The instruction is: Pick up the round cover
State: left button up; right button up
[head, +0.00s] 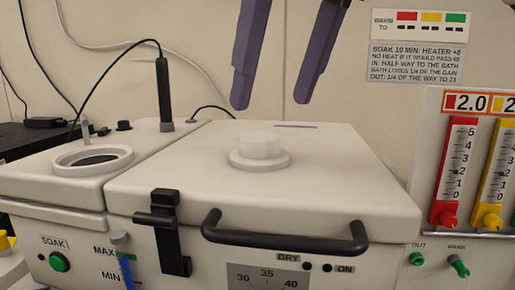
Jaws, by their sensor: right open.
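The white round cover (260,152), a flat disc with a raised round knob, sits on top of the white lid (345,165) of the bath box in the head view. My right gripper (272,100) comes in from the top with two purple fingers spread apart. It is open and empty, with its fingertips above the round cover in the picture and apart from it. The rest of my right gripper is cut off by the top edge. My left gripper is not in view.
A ringed round opening (92,158) and a black probe on a stand (165,95) are at the left. A black handle (285,240) and latch (168,230) are on the box front. A gauge panel (430,130) stands at the right.

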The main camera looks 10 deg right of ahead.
aim_at(260, 135)
jog(key=shift+x, duration=3.05)
jog(key=shift+s+a, duration=0.1)
jog(key=shift+a, duration=0.1)
jog(key=c, duration=1.2)
jog(key=shift+r, duration=0.1)
